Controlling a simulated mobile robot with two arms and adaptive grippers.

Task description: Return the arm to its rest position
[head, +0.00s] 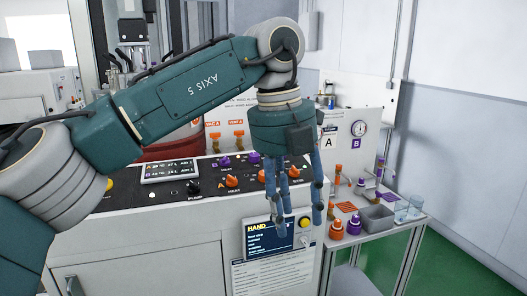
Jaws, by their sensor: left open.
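My left arm comes in from the left and reaches across the picture in front of the control cabinet. My left gripper (298,222) hangs downward at its end, open, with its blue fingers apart and nothing visible between them. It is in front of the right part of the cabinet, beside the screen marked HAND (269,236). My right gripper is not in view.
The control panel (150,193) with knobs lies behind my arm on the white cabinet (150,262). Green floor (450,265) is open at far right.

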